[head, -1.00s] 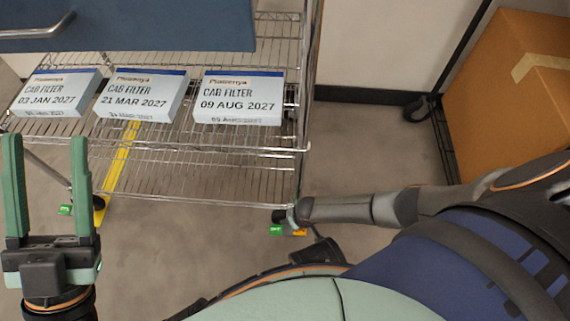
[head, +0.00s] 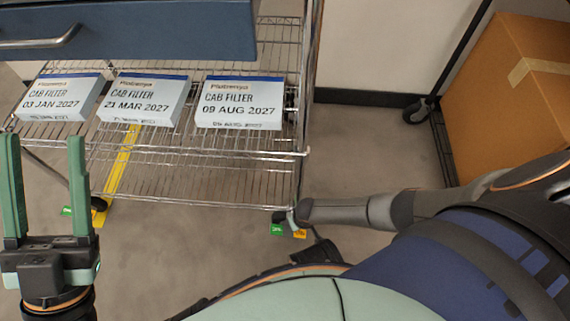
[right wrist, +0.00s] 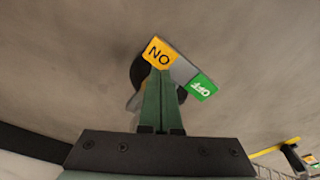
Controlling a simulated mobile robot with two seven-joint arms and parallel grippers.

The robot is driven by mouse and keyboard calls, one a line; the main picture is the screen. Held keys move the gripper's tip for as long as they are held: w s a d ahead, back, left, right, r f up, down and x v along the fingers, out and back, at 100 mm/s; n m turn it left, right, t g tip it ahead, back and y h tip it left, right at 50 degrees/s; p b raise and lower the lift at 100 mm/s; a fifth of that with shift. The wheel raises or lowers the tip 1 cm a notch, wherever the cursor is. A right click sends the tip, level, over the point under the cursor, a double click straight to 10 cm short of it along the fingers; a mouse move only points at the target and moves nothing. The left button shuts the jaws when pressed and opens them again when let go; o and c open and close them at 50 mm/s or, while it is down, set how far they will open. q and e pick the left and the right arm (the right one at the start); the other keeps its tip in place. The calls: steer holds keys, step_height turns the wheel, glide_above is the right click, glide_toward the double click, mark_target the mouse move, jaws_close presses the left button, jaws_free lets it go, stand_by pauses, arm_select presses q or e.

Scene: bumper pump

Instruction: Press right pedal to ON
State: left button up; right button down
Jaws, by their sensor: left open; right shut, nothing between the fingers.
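The right pedal shows in the right wrist view as a yellow ON label (right wrist: 159,53) beside a green OFF label (right wrist: 202,87). In the head view its green part (head: 277,229) and yellow part (head: 299,234) lie at the rack's lower right corner. My right gripper (right wrist: 160,78) is shut and empty, its fingertips at the ON side; whether they touch it I cannot tell. In the head view my right arm hides most of that gripper. My left gripper (head: 44,145) is open and empty at the left.
A wire rack (head: 220,185) carries several white-blue cab filter boxes (head: 238,103). A blue drawer (head: 150,30) overhangs it. Another pedal, with a green label (head: 66,211), is at the rack's lower left. A cardboard box (head: 510,85) stands at the right. Floor between is clear.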

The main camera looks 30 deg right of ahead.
mark_target(299, 231)
step_height(299, 231, up, 5)
steer(key=p, duration=0.5)
steer(key=shift+r, duration=0.2)
stand_by(0.4)
steer(key=shift+s, duration=0.15)
